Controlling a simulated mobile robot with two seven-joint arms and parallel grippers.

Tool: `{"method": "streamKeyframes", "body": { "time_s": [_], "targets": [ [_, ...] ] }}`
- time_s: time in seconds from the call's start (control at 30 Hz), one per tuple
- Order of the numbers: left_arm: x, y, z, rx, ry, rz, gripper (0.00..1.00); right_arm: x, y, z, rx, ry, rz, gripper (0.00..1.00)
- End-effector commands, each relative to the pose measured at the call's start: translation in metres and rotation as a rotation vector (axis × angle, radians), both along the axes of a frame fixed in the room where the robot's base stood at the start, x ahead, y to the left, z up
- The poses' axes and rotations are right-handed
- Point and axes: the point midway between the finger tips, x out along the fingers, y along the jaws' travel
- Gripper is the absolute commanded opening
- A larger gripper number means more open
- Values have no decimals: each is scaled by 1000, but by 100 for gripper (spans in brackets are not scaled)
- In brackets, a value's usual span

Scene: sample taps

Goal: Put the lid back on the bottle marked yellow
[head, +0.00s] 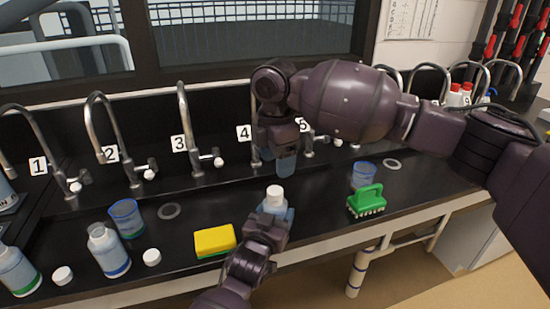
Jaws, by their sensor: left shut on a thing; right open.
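My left gripper (268,232) is shut on a bottle (270,207) that stands upright on the black counter. A white lid (275,192) shows on top of this bottle. Its coloured mark is hidden by the gripper, so I cannot read it as yellow. My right gripper (285,165) is open and empty, pointing down just above the lid and apart from it. A blue-banded bottle (108,250) stands at the left with a loose white lid (152,257) beside it. A green-banded bottle (17,270) stands at far left, near another loose lid (62,275).
A yellow sponge (214,239) lies left of the held bottle. A green brush (367,201) and a blue cup (364,175) are to the right. Another blue cup (126,218) stands at the left. Numbered taps (187,125) line the back. The counter's front edge is close.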

Motion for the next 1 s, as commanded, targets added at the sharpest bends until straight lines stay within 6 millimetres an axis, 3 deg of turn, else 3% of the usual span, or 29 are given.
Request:
{"method": "streamKeyframes", "body": {
  "time_s": [0.2, 0.43, 1.0],
  "targets": [
    [0, 0, 0, 0, 0, 0, 0, -1, 3, 0, 19, 9, 301, 62],
    [0, 0, 0, 0, 0, 0, 0, -1, 4, 0, 23, 10, 524, 62],
    [0, 0, 0, 0, 0, 0, 0, -1, 4, -1, 23, 10, 598, 62]
  ]
}}
